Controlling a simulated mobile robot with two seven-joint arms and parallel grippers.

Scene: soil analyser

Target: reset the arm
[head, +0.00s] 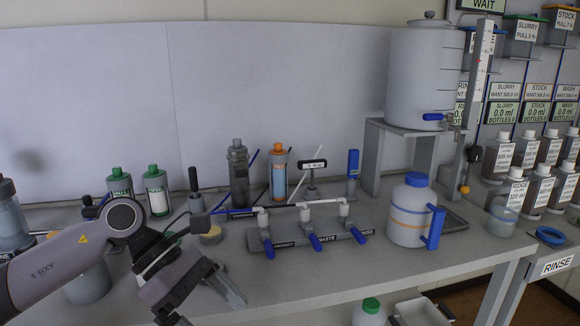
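My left arm comes in from the left, low over the front left of the bench. Its gripper (207,300) points down and to the right, near the bench's front edge. Its fingers look spread apart, with nothing seen between them; the lower finger is partly cut off by the picture edge. My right gripper is not in view.
A manifold with blue-handled valves (292,238) stands mid-bench, right of my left gripper. A blue-lidded white jug (408,210) is further right. Green-capped bottles (157,193) stand behind my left arm. A large white tank (418,75) sits on a grey stand. The bench front (330,275) is clear.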

